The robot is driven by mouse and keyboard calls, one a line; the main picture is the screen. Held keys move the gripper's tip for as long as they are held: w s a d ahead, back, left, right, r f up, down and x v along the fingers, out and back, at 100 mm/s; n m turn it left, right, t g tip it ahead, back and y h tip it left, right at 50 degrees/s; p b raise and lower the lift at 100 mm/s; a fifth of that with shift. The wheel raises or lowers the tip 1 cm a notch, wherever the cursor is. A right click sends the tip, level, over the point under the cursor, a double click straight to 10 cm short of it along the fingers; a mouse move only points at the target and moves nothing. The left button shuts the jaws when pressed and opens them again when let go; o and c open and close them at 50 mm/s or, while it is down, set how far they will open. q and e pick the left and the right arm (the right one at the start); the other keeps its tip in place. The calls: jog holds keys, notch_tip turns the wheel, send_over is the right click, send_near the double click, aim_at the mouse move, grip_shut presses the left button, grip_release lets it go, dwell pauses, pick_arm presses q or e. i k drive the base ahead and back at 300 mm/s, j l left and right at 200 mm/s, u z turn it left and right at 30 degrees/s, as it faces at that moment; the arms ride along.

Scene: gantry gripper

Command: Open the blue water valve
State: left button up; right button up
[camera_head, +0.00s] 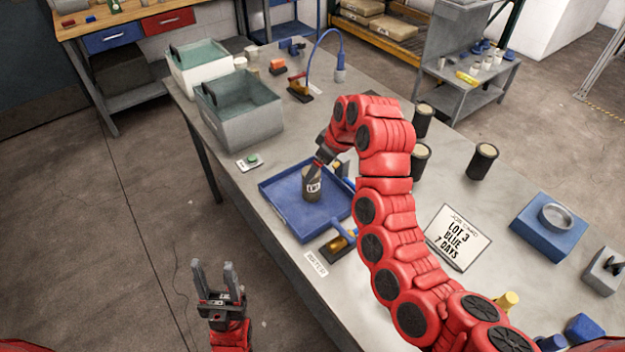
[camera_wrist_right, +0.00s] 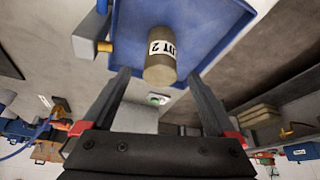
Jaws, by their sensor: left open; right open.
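The blue-handled valve (camera_head: 341,242), with a brass body on a dark base, sits at the near right edge of the blue tray (camera_head: 275,213), beside a small white label. Its handle's exact angle is hard to tell. My right gripper (camera_head: 316,168) is open above the tray, at the top of a grey cylinder (camera_head: 312,188) marked LOT. In the right wrist view, the cylinder (camera_wrist_right: 160,60) shows between and beyond the fingertips (camera_wrist_right: 157,73); contact cannot be told. My left gripper (camera_head: 214,270) is open and empty, left of the table over the floor.
A red-handled valve (camera_head: 299,88) with a blue hose stands farther back. Two bins (camera_head: 240,125) occupy the table's back left. Dark canisters (camera_head: 482,162), a job card (camera_head: 459,238) and a blue block (camera_head: 548,232) stand to the right. My right arm hides part of the table.

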aim_at(350, 240)
jog(key=k+j, duration=0.15)
jog(key=k, duration=0.35)
jog(key=k+j, duration=0.1)
jog(key=k, duration=0.35)
